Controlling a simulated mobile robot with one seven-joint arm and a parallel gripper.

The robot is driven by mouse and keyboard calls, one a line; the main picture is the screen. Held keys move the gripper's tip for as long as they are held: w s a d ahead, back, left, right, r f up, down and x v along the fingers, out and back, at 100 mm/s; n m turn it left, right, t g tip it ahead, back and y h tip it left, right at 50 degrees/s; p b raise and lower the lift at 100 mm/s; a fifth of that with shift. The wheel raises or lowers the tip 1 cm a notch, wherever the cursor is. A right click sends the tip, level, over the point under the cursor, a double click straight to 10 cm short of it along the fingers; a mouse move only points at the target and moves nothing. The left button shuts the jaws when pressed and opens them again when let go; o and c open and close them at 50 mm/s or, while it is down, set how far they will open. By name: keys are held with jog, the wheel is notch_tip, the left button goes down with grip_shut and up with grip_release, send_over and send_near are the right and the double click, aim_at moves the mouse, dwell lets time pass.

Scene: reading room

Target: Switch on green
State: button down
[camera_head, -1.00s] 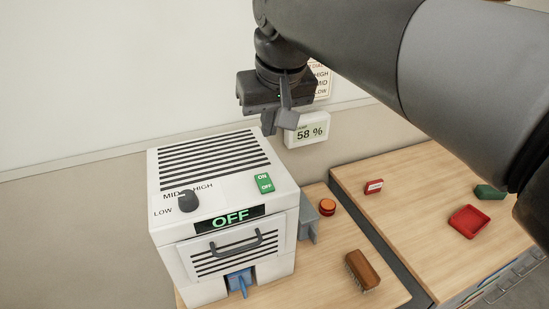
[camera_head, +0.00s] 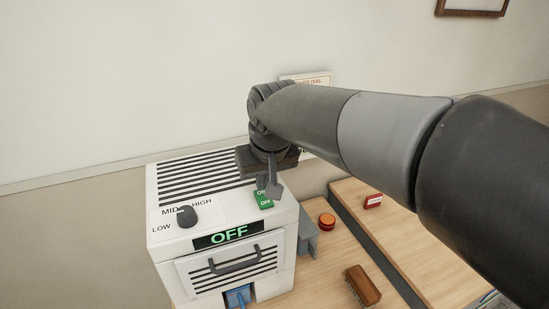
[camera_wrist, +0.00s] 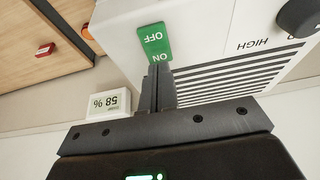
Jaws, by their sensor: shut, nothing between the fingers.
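The green ON/OFF switch (camera_head: 264,201) is on the top right of a white machine (camera_head: 165,262). The machine's display (camera_head: 229,234) reads OFF in green. My gripper (camera_head: 270,190) is shut and empty, with its fingertips at the ON end of the switch and partly covering it in the head view. In the wrist view the switch (camera_wrist: 155,38) lies just beyond the shut fingertips (camera_wrist: 160,68), near its ON label. I cannot tell whether the fingertips touch it.
A dark dial (camera_head: 187,216) with LOW, MID and HIGH marks is on the machine's left top. An orange button (camera_head: 327,220) and a brown brush (camera_head: 362,286) are on the table to the right. A humidity display (camera_wrist: 109,104) shows 58 %.

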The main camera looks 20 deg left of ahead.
jog(key=shift+a+f, duration=0.1)
jog(key=shift+f, duration=0.65)
jog(key=shift+w, duration=0.1)
jog(key=shift+a+f+g+h, duration=0.15)
jog(key=shift+f+g+h, duration=0.1)
jog(key=shift+g+h, duration=0.05)
jog(key=shift+s+d, duration=0.55)
jog(key=shift+d, duration=0.1)
jog(key=shift+r, duration=0.15)
